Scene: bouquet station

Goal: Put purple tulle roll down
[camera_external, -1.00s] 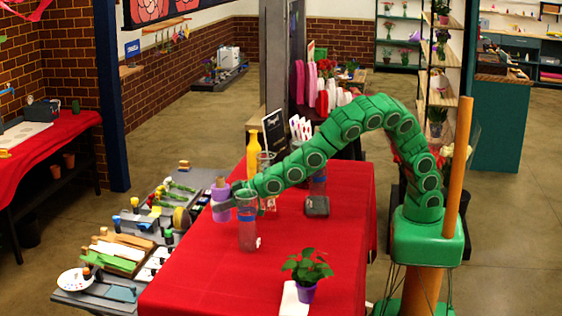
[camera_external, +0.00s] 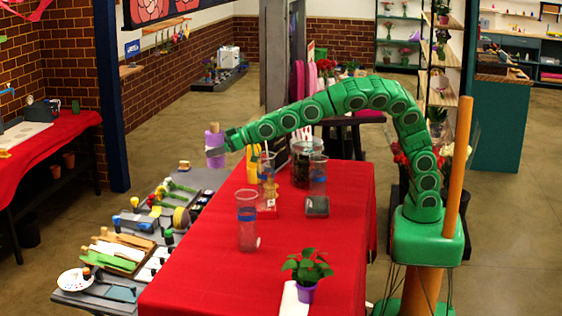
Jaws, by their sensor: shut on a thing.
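The purple tulle roll (camera_external: 215,141) is a lilac cylinder with a brown core end at its top. It stands upright in my gripper (camera_external: 217,151), at the end of my green arm. The gripper is shut on the roll. Roll and gripper are held in the air near the far left edge of the red-covered table (camera_external: 205,268), beside the grey side bench (camera_external: 205,178). Details of the fingers are too small to make out.
A clear cup with a blue band (camera_external: 247,222) stands on the red table, with other clear containers (camera_external: 317,176) farther back. A potted plant (camera_external: 306,272) is at the near edge. Tools, tape and boards (camera_external: 115,252) crowd the side bench. The red table's near left is clear.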

